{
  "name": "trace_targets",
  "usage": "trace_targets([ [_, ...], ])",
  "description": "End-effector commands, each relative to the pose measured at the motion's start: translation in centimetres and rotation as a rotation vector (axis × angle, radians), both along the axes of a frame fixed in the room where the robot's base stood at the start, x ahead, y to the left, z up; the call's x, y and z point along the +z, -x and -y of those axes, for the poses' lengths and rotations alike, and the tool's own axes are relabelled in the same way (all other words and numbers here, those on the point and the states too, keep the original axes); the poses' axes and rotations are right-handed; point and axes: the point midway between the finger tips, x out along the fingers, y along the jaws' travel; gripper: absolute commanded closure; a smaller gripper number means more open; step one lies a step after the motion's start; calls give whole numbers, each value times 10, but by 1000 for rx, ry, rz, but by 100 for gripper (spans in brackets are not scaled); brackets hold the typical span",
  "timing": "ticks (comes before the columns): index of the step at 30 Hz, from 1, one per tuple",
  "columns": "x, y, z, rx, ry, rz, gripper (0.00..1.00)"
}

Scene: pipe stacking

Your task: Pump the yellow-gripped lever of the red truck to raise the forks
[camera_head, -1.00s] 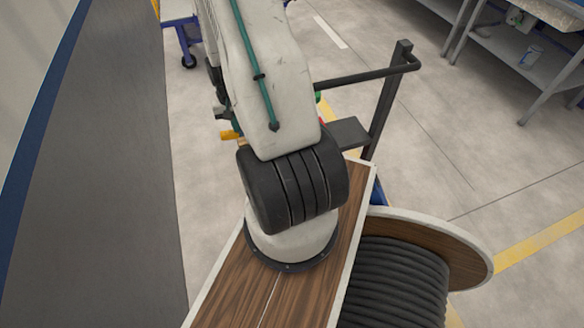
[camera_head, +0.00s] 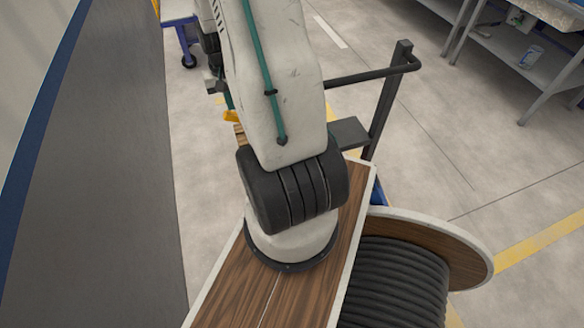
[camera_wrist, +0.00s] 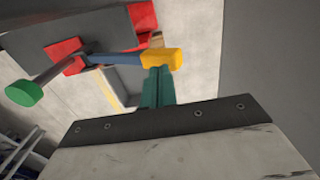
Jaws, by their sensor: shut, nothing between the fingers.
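The lever's yellow grip (camera_wrist: 161,59) sits at the end of a blue bar (camera_wrist: 122,58) in the wrist view. The bar joins the red truck (camera_wrist: 66,48), of which only red and dark grey parts show. A round green end (camera_wrist: 24,92) stands out at the left. My gripper (camera_wrist: 158,74) shows teal fingers, shut and empty, with their tips right at the yellow grip. I cannot tell whether they touch it. In the head view a small part of the yellow grip (camera_head: 231,116) shows left of my arm. The forks cannot be made out.
A cable reel (camera_head: 430,245) stands at the right of my base. A dark post with a bar (camera_head: 388,100) rises right of my arm. A long grey surface (camera_head: 100,170) runs along the left. Shelving (camera_head: 535,55) is at the upper right, with open floor before it.

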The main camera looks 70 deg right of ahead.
Motion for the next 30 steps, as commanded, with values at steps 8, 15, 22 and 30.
trace_targets([
  [8, -8, 0, 0, 0, -2, -1, 100],
  [15, -35, 0, 0, 0, -2, -2, 100],
  [22, -60, 0, 0, 0, -2, -2, 100],
  [30, -90, 1, -1, 0, -2, -2, 100],
])
